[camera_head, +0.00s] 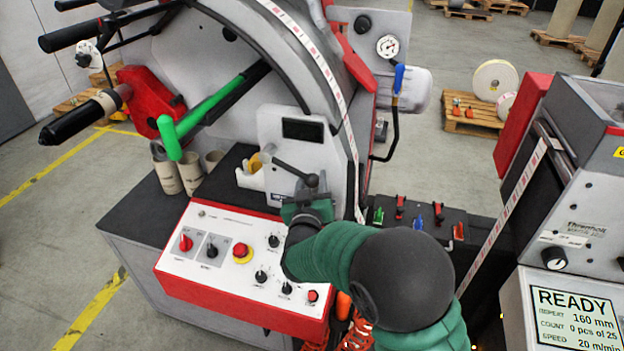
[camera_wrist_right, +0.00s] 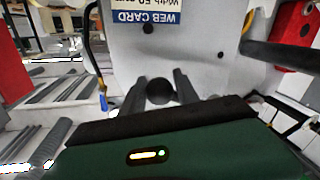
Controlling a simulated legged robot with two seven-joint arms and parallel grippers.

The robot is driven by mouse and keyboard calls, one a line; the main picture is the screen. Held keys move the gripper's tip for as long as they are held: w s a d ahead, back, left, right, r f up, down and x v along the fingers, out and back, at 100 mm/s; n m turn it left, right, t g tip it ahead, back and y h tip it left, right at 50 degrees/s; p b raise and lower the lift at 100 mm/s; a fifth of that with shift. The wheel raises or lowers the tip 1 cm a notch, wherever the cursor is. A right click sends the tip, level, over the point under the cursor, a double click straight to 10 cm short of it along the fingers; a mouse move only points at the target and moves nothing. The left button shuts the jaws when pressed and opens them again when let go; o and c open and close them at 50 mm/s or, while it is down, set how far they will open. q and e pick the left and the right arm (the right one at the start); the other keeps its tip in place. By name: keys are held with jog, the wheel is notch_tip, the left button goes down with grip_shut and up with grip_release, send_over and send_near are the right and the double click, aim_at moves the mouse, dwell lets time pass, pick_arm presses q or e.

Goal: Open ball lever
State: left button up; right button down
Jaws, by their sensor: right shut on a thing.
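The ball lever (camera_head: 294,171) is a dark arm with a round black ball end, on a light grey panel (camera_head: 283,137) with a small black window. My right gripper (camera_head: 309,190) reaches up over the control panel to the ball end of the lever. In the right wrist view the black ball (camera_wrist_right: 160,92) sits between the two dark fingers of my right gripper (camera_wrist_right: 160,84), which are shut on it. The gripper partly hides the ball in the head view. My left gripper is not in view.
A red and white control panel (camera_head: 228,258) with knobs lies below the lever. A green bar (camera_head: 208,102) sticks out at left. Small coloured clamps (camera_head: 418,222) are to the right of the arm. A printer unit with a READY screen (camera_head: 575,318) stands at far right.

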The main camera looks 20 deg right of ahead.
jog(key=r+n+p, duration=0.1)
jog(key=r+p, duration=0.1)
jog(key=p, duration=0.1)
jog(key=r+n+p, duration=0.1)
jog(key=r+p, duration=0.2)
jog(key=p, duration=0.1)
jog(key=r+n+p, duration=0.2)
jog(key=p, duration=0.2)
jog(key=shift+s+d+r+g, duration=0.2)
jog(key=shift+s+d+g, duration=0.05)
jog(key=shift+d+g, duration=0.05)
jog(key=r+n+p, duration=0.1)
jog(key=p, duration=0.2)
jog(key=r+n+p, duration=0.1)
jog(key=n+p, duration=0.1)
jog(key=p, duration=0.2)
jog(key=a+r+n+g+p, duration=0.1)
jog(key=r+p, duration=0.1)
jog(key=p, duration=0.1)
jog(key=shift+w+n, duration=0.25)
jog(key=shift+n, duration=0.05)
jog(key=shift+w+a+n+p, duration=0.15)
jog(key=shift+n+p, duration=0.15)
jog(key=shift+p, duration=0.45)
